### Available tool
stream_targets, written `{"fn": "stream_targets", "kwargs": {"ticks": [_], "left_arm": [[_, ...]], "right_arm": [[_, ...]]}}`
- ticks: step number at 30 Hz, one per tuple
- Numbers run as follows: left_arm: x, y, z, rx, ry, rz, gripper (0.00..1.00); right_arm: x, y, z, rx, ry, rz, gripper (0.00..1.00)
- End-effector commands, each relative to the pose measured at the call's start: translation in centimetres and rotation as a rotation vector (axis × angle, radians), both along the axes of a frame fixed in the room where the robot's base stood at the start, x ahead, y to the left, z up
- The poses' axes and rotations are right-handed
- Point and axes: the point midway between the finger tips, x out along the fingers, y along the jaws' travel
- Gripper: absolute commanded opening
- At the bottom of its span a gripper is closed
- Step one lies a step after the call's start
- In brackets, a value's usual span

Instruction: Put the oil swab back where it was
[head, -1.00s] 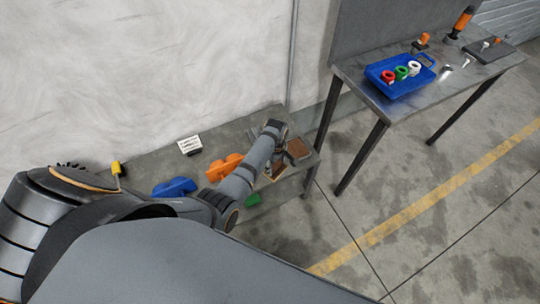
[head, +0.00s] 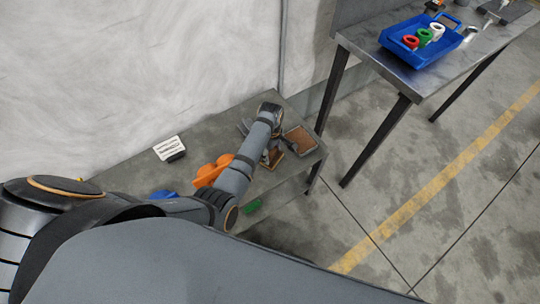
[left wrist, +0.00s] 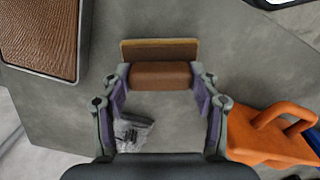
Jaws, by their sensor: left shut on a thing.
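The swab, a brown rounded block with a tan wooden board (left wrist: 160,48), shows in the left wrist view. My left gripper (left wrist: 160,78) is shut on its brown block (left wrist: 160,74), one finger at each end. In the head view my left gripper (head: 271,149) is low over the right end of the grey bench, partly hidden by its own arm. A dark-rimmed tray with a brown textured inside (head: 300,139) lies just right of the gripper; it also shows at the upper left in the left wrist view (left wrist: 42,35). My right gripper is out of view.
The grey bench (head: 130,176) carries a white sign (head: 167,148), an orange object (head: 212,171) and a blue one (head: 163,195). A crumpled grey rag (left wrist: 134,131) lies below the fingers. A metal table (head: 400,73) with a blue tray (head: 420,57) stands to the right.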

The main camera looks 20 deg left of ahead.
Motion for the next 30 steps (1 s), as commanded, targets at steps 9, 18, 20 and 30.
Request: {"fn": "stream_targets", "kwargs": {"ticks": [9, 18, 20, 30], "left_arm": [[0.0, -0.1, -0.9, 0.001, -0.001, 0.002, 0.11], [0.0, -0.1, -0.9, 0.001, -0.001, 0.002, 0.84], [0.0, -0.1, -0.9, 0.000, -0.002, 0.002, 0.84], [0.2, -0.1, 2.1, 0.000, -0.006, 0.002, 0.84]], "right_arm": [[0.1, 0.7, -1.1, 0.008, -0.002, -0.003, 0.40], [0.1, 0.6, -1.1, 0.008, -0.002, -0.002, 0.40], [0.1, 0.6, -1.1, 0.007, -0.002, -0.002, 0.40], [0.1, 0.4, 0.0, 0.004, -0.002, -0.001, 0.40]]}}
